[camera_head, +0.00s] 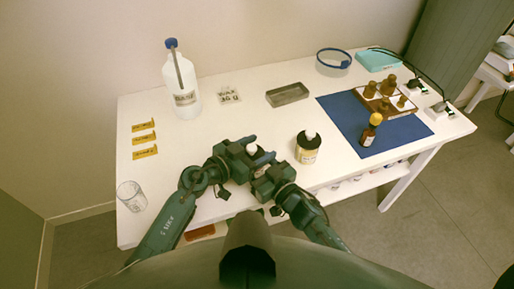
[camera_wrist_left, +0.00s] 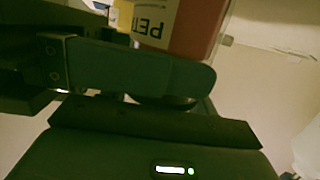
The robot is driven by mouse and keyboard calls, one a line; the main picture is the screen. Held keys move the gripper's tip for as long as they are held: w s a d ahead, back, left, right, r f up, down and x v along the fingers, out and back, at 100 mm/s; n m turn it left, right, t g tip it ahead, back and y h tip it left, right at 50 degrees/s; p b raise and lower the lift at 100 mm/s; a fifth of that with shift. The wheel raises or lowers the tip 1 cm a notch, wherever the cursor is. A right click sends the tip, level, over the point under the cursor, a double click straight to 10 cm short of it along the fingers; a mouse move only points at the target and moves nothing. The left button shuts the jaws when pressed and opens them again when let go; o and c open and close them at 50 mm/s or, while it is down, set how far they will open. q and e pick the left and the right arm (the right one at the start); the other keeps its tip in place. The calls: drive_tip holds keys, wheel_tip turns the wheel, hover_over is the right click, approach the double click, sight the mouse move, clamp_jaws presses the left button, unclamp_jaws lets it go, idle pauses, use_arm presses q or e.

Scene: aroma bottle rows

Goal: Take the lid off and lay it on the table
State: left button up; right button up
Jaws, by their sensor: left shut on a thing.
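My left gripper (camera_head: 244,155) is near the table's front edge. It is shut on a small bottle whose white top (camera_head: 252,149) shows between the gripper parts. In the left wrist view the bottle's amber-red body (camera_wrist_left: 196,28) and yellow label (camera_wrist_left: 152,20) show beside a dark finger. My right gripper (camera_head: 270,176) is close against the left one, on its near right side. Its fingertips are hidden, so I cannot tell if it touches the bottle. I cannot tell whether the white top is seated on the bottle.
A dark bottle with a white top (camera_head: 308,148) stands to the right. An amber bottle with a yellow cap (camera_head: 370,132) stands on the blue mat (camera_head: 345,113), near a wooden rack (camera_head: 372,103). A grey tray (camera_head: 287,95), a white jug (camera_head: 181,88) and a clear glass (camera_head: 131,196) stand around.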

use_arm(q)
drive_tip(key=shift+r, duration=0.15)
idle(0.3)
drive_tip(key=shift+r, duration=0.95)
drive_tip(key=shift+r, duration=2)
use_arm(e)
drive_tip(key=o, duration=1.5)
